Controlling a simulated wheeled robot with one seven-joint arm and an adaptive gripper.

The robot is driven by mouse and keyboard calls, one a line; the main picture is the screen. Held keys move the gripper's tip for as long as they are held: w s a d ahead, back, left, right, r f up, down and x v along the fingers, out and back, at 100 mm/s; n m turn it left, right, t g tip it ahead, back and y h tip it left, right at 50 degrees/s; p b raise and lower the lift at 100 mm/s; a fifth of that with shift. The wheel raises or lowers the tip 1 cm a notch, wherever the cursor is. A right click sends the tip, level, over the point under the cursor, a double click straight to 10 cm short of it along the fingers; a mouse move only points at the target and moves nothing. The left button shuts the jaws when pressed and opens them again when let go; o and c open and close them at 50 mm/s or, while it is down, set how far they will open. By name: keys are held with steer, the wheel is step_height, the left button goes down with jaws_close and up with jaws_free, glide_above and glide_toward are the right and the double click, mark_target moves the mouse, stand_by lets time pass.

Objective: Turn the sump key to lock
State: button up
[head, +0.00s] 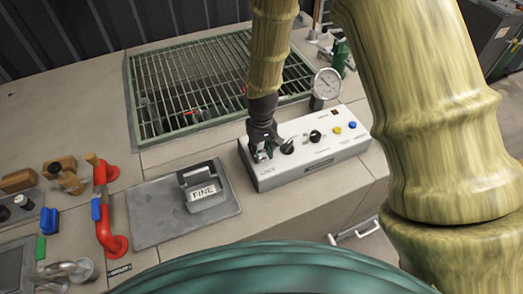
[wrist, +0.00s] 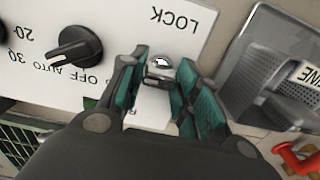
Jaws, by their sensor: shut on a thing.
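The white control box (head: 345,148) stands on the counter, right of the middle in the head view. My gripper (head: 262,152) reaches down to the left end of this box. In the wrist view the box face shows the word LOCK, upside down, beyond my gripper (wrist: 162,80). The silver sump key (wrist: 162,64) sits in the box face between my fingertips. My teal-padded fingers are closed around it, and they hide its lower part. Its exact angle is hard to tell.
A black selector knob (wrist: 78,47) marked OFF and AUTO is close beside my fingers. A metal plate (head: 150,215) with a FINE block (head: 203,193) lies left of the box. A green-framed grate (head: 160,95) and a pressure gauge (head: 328,82) are behind.

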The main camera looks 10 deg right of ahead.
mark_target(261, 151)
steer(key=shift+w, duration=0.1)
steer(key=o, duration=1)
steer(key=shift+r, duration=0.15)
step_height(261, 151, up, 12)
steer(key=shift+f, duration=0.1)
steer(key=shift+a+f, duration=0.1)
stand_by(0.5)
